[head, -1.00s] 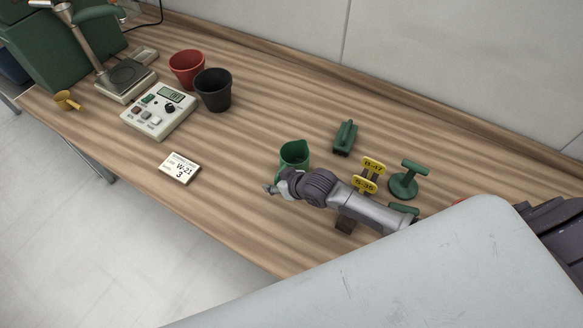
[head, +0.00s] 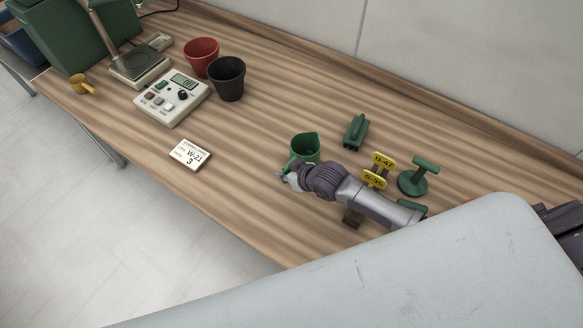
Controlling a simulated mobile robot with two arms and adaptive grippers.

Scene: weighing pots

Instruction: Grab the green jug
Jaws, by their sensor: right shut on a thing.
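The green jug (head: 306,147) stands upright on the wooden bench, right of the middle of the head view. My right gripper (head: 287,171) is at the jug's near left side, shut on its handle. The fingers and wrist hide the jug's lower part and most of the handle. I cannot tell whether the jug's base touches the bench. My left gripper is not in view.
Behind the jug lies a green block-like tool (head: 356,131). Yellow tags (head: 378,170) and a green T-handled stand (head: 416,177) are close to my right arm. A label card (head: 190,154), scale (head: 172,98), black pot (head: 227,79) and red pot (head: 201,57) stand left.

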